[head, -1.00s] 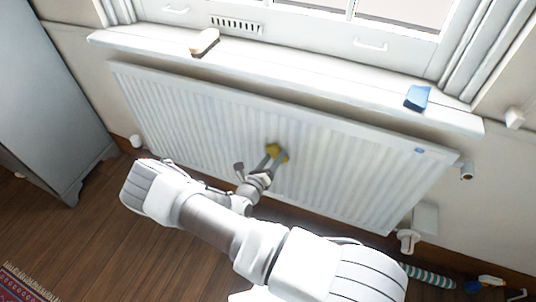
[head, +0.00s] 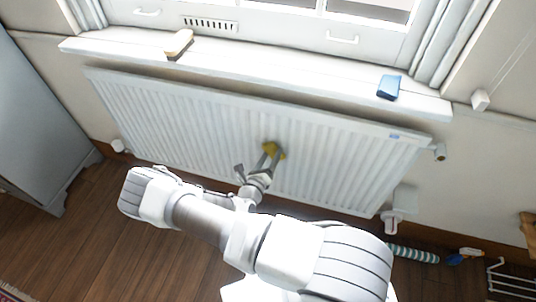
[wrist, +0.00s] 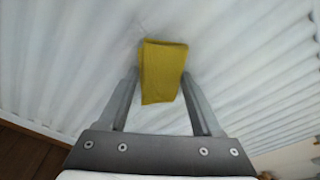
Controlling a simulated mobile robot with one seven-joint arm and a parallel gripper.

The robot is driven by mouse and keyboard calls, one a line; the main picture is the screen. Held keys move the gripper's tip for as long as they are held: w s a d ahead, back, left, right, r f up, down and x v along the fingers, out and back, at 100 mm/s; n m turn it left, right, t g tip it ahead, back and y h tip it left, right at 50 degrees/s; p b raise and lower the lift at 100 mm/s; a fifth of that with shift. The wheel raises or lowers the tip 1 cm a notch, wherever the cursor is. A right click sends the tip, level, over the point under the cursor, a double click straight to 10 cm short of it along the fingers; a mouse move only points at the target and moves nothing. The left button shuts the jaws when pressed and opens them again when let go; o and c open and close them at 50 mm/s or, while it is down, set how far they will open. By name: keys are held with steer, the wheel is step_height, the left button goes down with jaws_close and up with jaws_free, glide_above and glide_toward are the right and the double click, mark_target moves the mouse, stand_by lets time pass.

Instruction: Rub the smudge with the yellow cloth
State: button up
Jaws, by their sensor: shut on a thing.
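The yellow cloth (head: 275,150) is at the front of the white ribbed radiator (head: 330,150), near its middle. My gripper (head: 269,154) is shut on the cloth. In the wrist view the folded cloth (wrist: 162,72) sits between the two fingertips of my gripper (wrist: 161,84), close against the radiator panel; I cannot tell whether it touches. A faint grey patch on the panel beside the cloth may be the smudge, but it is too faint to be sure.
Above the radiator, the windowsill (head: 290,75) holds a wooden-backed brush (head: 179,44) and a blue block (head: 389,87). A grey cabinet (head: 35,120) stands at left. A striped roll (head: 413,254) and a white wire rack (head: 510,280) are on the floor at right.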

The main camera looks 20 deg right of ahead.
mark_target(253, 144)
steer(key=shift+w+a+r+b, duration=0.1)
steer(key=shift+w+a+b, duration=0.35)
steer(key=shift+w+a, duration=0.5)
steer(key=shift+w+a+f+b, duration=0.1)
steer(key=shift+w+a+b, duration=0.5)
steer(key=shift+a, duration=0.55)
steer(key=shift+w+a+r+b, duration=0.1)
steer(key=shift+w+a+b, duration=0.25)
steer(key=shift+w+a, duration=0.65)
steer(key=shift+s, duration=0.1)
steer(key=shift+s+a, duration=0.1)
steer(key=shift+s+d+f+p+v, duration=0.1)
steer(key=shift+p+v, duration=0.1)
steer(key=shift+v, duration=0.8)
steer(key=shift+s+d+f+p+v, duration=0.1)
steer(key=shift+f+p+v, duration=0.1)
steer(key=shift+v, duration=0.75)
steer(key=shift+s+d+f+p+v, duration=0.1)
steer(key=shift+p+v, duration=0.1)
steer(key=shift+v, duration=0.8)
steer(key=shift+a, duration=0.1)
steer(key=shift+v, duration=1.45)
steer(key=shift+f, duration=0.2)
